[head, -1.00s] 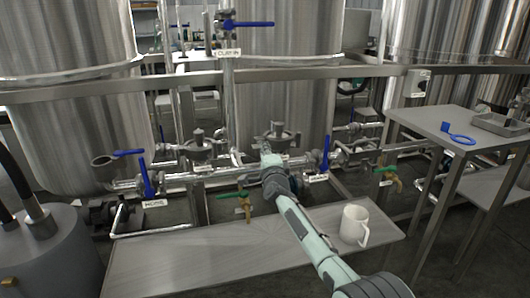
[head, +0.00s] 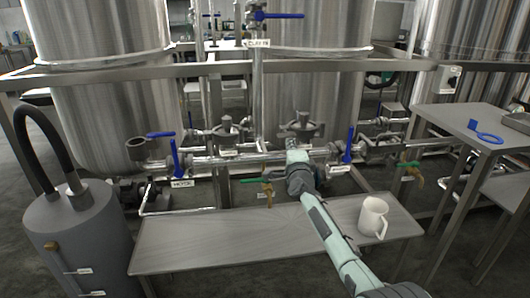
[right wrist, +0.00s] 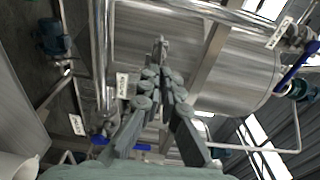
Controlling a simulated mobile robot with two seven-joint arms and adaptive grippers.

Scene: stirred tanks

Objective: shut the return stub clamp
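No clamp carries a readable "return" label, so I cannot tell surely which part is the return stub clamp. An open upright pipe stub (head: 137,150) stands at the left end of the pipe run, beside a blue lever (head: 160,134). My right gripper (head: 297,157) is in front of the middle of the pipe run, just below a dark valve (head: 302,126), and partly hides the pipe. In the right wrist view its fingers (right wrist: 160,48) converge to a tip, shut, with nothing visible between them. My left gripper is out of view.
A low bench (head: 220,245) stands in front of the pipes, with a white mug (head: 373,215) at its right end. A grey vessel with a black hose (head: 75,235) stands at the left. A side table (head: 450,122) at the right carries a blue tool (head: 487,136).

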